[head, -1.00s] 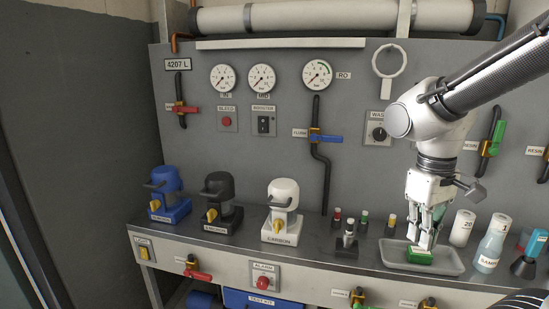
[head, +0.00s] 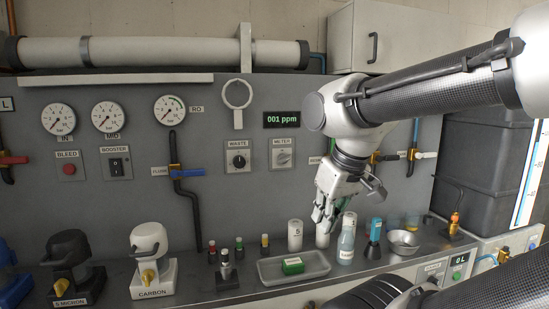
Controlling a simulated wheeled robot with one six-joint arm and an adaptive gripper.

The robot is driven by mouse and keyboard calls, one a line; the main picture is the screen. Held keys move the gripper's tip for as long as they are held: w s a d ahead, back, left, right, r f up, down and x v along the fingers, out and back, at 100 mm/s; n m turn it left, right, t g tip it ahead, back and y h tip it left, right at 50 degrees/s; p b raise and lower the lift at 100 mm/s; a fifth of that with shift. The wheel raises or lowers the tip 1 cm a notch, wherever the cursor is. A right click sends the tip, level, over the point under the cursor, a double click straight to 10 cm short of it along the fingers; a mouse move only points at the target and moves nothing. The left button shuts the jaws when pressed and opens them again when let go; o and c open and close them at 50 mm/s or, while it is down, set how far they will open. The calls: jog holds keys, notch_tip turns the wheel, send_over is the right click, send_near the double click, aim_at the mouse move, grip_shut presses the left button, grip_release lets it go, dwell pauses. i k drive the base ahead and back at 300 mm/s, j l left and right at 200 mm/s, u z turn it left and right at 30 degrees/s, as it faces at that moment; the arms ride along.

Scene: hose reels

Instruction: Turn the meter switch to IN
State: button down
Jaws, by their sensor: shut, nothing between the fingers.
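The meter switch (head: 283,157) is a grey rotary knob on a light plate, under a METER label on the grey panel. Its pointer looks tilted, but the position marks around it are too small to read. A green display (head: 282,119) above it reads 001 ppm. My gripper (head: 325,222) is shut and empty, pointing down in front of the panel. It is below and to the right of the meter switch, apart from it, above the bench near the white cylinders. My forearm covers part of the panel to the right of the switch.
A black WASTE knob (head: 239,161) sits just left of the meter switch. Below, a grey tray (head: 267,272) holds a green block (head: 292,265). A white cylinder (head: 295,235), a clear bottle (head: 346,245) and a metal bowl (head: 403,242) stand on the bench. The panel before the switch is clear.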

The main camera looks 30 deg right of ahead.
aim_at(283, 159)
jog(key=i+j+z, duration=0.15)
jog(key=j+z, duration=0.2)
jog(key=i+j+z, duration=0.1)
jog(key=j+z, duration=0.5)
jog(key=z, duration=0.15)
jog(key=i, duration=0.05)
